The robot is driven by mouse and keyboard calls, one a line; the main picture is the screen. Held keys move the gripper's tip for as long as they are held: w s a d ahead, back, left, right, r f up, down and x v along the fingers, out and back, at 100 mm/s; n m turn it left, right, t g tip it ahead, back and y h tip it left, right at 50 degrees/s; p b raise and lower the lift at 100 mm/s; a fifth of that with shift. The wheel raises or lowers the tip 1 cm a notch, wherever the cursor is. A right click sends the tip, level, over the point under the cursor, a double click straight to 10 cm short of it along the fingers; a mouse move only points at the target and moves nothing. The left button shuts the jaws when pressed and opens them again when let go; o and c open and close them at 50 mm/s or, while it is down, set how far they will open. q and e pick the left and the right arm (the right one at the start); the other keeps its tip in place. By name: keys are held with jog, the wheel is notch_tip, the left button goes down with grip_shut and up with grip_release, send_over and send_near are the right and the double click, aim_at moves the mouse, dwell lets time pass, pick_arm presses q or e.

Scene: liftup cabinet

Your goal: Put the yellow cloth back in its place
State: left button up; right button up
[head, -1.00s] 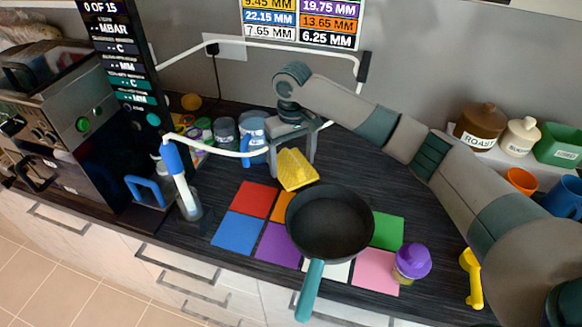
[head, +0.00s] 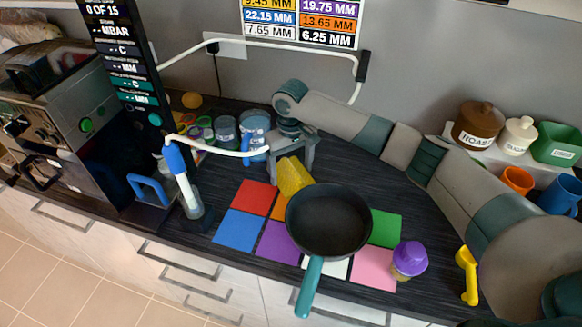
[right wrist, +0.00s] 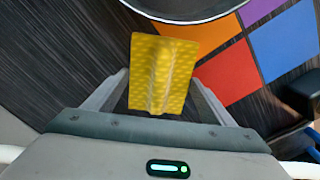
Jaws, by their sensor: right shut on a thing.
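The yellow cloth (head: 293,176) is bunched up behind the black frying pan (head: 328,222), partly over the orange square. In the right wrist view the cloth (right wrist: 160,75) is textured and creased along its middle, with the pan's rim just beyond it. My right gripper (head: 292,165) reaches down at the cloth from behind and is shut on it, with one finger on each side. Whether the cloth's lower edge touches the counter cannot be told. My left gripper is in neither view.
Coloured squares, including a blue one (head: 239,231), lie under and around the pan. A purple-lidded cup (head: 409,260) stands at right. Jars (head: 256,124) and a coffee machine (head: 62,105) stand at the left. A shelf with canisters (head: 479,126) is at the back right.

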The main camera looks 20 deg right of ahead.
aim_at(291, 168)
jog(key=o, duration=1.7)
jog(key=shift+o, duration=0.2)
jog(key=shift+r, duration=0.5)
notch_tip(291, 168, up, 11)
jog(key=b, duration=0.3)
jog(key=shift+b, duration=0.4)
jog(key=shift+s+a, duration=0.1)
